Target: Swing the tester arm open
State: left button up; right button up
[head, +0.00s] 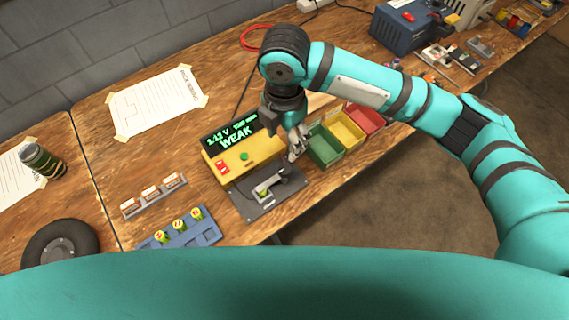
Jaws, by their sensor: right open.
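The battery tester is a yellow box (240,158) with a green-lit display (232,134) reading WEAK and a voltage that looks like 1.13 V. In front of it is a dark base plate (252,207). The tester arm (270,185), a small grey lever, lies low over this plate, with a bit of green showing near its left end. My right gripper (295,155) is open, pointing down just behind and right of the tester arm. It looks close to the arm's right end, but I cannot tell if they touch. My left gripper is not in view.
Green (325,147), yellow (345,132) and red (364,118) bins stand right of the tester. A blue battery rack (180,239) and a grey holder (153,196) lie to the left.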

aim_at(285, 168)
notch_tip(285, 168, down, 13)
jog(key=shift+p, duration=0.3)
grip_shut()
dwell(0.4)
